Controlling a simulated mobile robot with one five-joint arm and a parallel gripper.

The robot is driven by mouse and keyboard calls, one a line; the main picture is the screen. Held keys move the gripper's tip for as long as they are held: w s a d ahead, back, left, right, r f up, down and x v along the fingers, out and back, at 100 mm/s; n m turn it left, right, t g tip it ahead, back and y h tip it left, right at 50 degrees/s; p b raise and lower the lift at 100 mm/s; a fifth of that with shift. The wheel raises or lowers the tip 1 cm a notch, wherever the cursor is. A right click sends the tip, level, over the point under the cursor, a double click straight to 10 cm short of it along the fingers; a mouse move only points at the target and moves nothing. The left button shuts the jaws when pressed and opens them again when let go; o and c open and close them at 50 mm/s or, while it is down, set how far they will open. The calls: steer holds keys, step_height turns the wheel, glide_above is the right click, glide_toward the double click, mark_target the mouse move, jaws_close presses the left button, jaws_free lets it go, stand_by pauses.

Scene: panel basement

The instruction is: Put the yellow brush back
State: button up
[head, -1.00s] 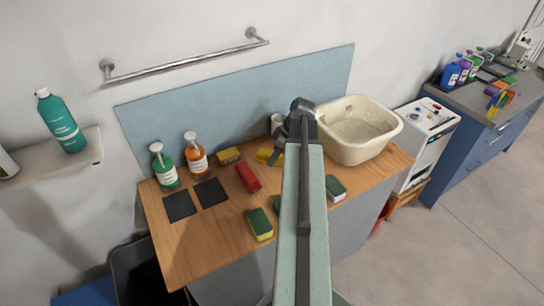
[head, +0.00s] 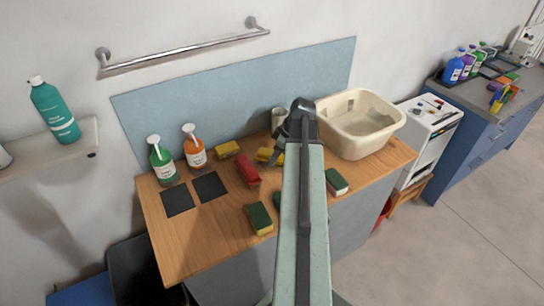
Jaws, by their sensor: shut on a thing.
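My gripper (head: 279,146) is at the end of my arm, over the back middle of the wooden counter (head: 215,228). It is mostly hidden behind the arm's dark end joint. It is shut on a yellow thing (head: 266,155) that shows just left of it, apparently the yellow brush. Its far part is hidden by the arm, and I cannot tell whether it touches the counter. A grey cup (head: 279,117) stands right behind the gripper against the blue panel. A red brush-like block (head: 247,170) lies to the left, with another yellow block (head: 227,149) beyond it.
Green (head: 162,163) and orange (head: 194,148) pump bottles stand at the left, behind two dark squares (head: 193,194). Green-and-yellow sponges (head: 260,219) lie at the front. A cream basin (head: 360,124) fills the back right. The counter's front left is clear.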

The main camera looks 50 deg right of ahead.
steer(key=shift+f, duration=0.25)
steer(key=o, duration=1.4)
steer(key=p+v, duration=0.7)
steer(key=v, duration=0.1)
steer(key=shift+f, duration=0.1)
